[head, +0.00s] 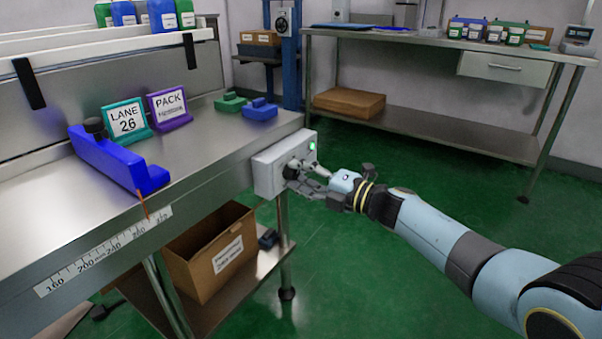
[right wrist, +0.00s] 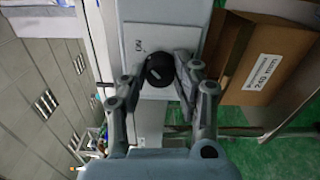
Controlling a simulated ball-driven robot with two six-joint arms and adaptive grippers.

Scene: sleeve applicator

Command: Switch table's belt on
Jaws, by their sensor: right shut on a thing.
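A light grey switch box (head: 268,172) is fixed to the end of the steel table (head: 215,140). A small green lamp (head: 312,145) on its face is lit. My right gripper (head: 298,175) reaches the box from the right and is shut on a black round knob (right wrist: 160,69). In the right wrist view its fingers lie on both sides of the knob, and a small label sits on the box face (right wrist: 140,40) beside it. The fingers hide part of the knob in the head view. My left gripper is not in view.
On the table stand a blue bracket (head: 115,165), a LANE 26 sign (head: 126,119), a PACK sign (head: 170,105) and two small blocks. A cardboard box (head: 212,255) sits on the shelf below. A workbench (head: 440,45) stands behind; green floor lies open between.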

